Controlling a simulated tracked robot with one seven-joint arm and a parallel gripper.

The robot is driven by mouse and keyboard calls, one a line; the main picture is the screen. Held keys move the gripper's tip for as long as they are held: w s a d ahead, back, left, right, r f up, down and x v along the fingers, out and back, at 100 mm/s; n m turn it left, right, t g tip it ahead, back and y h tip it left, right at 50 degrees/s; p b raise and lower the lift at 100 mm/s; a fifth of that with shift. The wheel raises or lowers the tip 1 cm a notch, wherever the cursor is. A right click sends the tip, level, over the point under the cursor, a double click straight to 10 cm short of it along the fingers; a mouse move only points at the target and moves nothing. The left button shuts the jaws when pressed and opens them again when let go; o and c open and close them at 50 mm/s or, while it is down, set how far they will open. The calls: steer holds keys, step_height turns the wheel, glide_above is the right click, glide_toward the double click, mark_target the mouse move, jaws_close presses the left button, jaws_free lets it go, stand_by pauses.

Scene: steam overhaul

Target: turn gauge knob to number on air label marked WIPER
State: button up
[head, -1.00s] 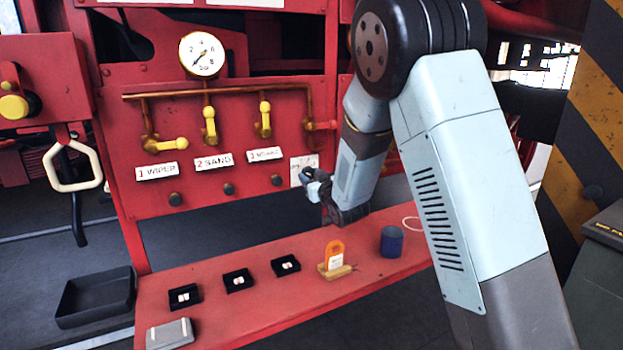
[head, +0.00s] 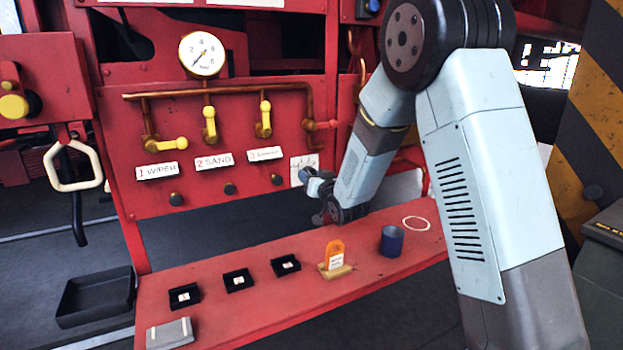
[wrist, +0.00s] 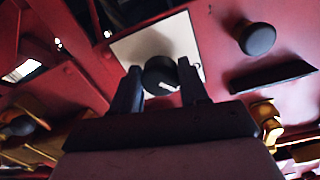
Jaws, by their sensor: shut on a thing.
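The gauge knob (wrist: 160,74) is a round black knob with a white pointer mark, in front of a white plate (wrist: 130,48). In the wrist view my gripper (wrist: 161,84) has one finger on each side of it and is shut on it. In the head view the plate (head: 311,161) is at the panel's right, and my gripper (head: 307,180) hides most of the knob. The plate's numbers are too small to read. The label reading 1 WIPER (head: 157,171) is at the panel's left, below a sideways yellow handle (head: 170,144).
A round gauge (head: 202,54) is above the pipes. A label reading 2 SAND (head: 214,162) and a third label (head: 264,154) sit beside the WIPER one. The red shelf (head: 225,315) below holds small black trays, an orange tag (head: 335,254) and a blue cup (head: 392,240).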

steer(key=shift+m, duration=1.7)
steer(key=o, duration=1.1)
steer(key=shift+c, duration=0.2)
steer(key=shift+s+d, duration=0.1)
steer(key=v, duration=1.3)
steer(key=shift+s, duration=0.2)
steer(key=shift+d, duration=0.15)
steer(key=shift+r, duration=0.1)
